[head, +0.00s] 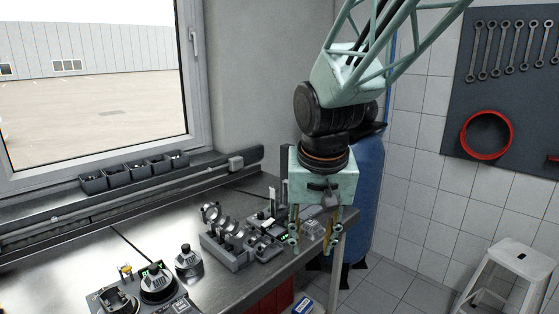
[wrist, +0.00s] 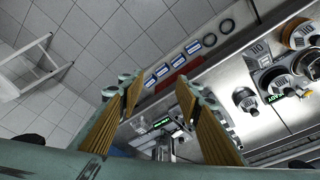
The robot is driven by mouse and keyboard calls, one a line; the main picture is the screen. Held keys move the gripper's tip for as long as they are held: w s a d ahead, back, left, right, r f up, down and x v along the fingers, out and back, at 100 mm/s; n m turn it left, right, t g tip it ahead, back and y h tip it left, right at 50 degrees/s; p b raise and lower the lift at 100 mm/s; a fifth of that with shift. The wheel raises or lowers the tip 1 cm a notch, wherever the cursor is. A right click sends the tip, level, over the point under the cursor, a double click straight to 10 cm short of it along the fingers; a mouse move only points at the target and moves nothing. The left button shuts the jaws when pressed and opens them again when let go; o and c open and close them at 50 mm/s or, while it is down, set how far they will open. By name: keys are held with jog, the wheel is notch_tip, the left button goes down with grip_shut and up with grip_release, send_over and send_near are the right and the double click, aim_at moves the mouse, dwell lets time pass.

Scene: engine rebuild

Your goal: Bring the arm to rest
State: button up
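My arm comes down from the top of the head view, and my gripper (head: 312,238) hangs pointing down at the right end of the workbench (head: 215,280). The wrist view shows my gripper (wrist: 158,92) with its two fingers spread apart and nothing between them. The bench edge and floor lie beyond the fingertips. The fingers partly cover small devices at the bench end in the head view. I cannot tell the exact gap between the fingertips and the bench.
Grey fixtures with rings (head: 228,240) stand left of my gripper. Round black-and-silver units (head: 158,282) stand nearer the front. A blue cylinder (head: 366,190) is behind my arm. A white stool (head: 510,265) stands at right.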

jog(key=s+d+r, duration=0.3)
jog(key=s+d, duration=0.1)
jog(key=s, duration=0.6)
jog(key=s+d+r+p, duration=0.1)
jog(key=s+d+r, duration=0.2)
jog(key=s, duration=0.7)
jog(key=s+d+r+t, duration=0.1)
jog(key=s+d+r, duration=0.3)
jog(key=s, duration=0.6)
jog(key=shift+d+n+p, duration=0.3)
jog(key=shift+d+p, duration=0.1)
jog(key=shift+d, duration=0.65)
